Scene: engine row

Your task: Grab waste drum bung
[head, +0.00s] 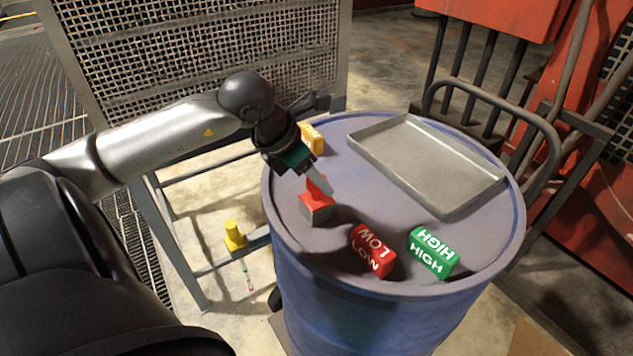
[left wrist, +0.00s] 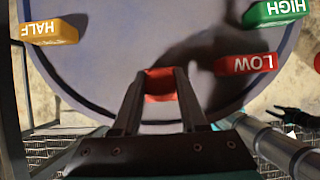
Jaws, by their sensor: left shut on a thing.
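The waste drum bung (head: 316,203), red with a dark grey block-like base, stands on the drum top (head: 400,245) near its left side. My left gripper (head: 319,185) reaches down from the upper left and is shut on the bung's red upper part. In the left wrist view, the red bung (left wrist: 160,84) sits between the two fingertips. Its base is hidden there. I cannot tell whether the base is touching the drum top or slightly above it.
On the drum top are a red LOW block (head: 372,250), a green HIGH block (head: 433,252), a yellow HALF block (head: 312,139) behind my gripper, and a shallow metal tray (head: 497,184). A yellow-topped piece (head: 235,235) is on the frame at left. A mesh panel (head: 200,50) stands behind.

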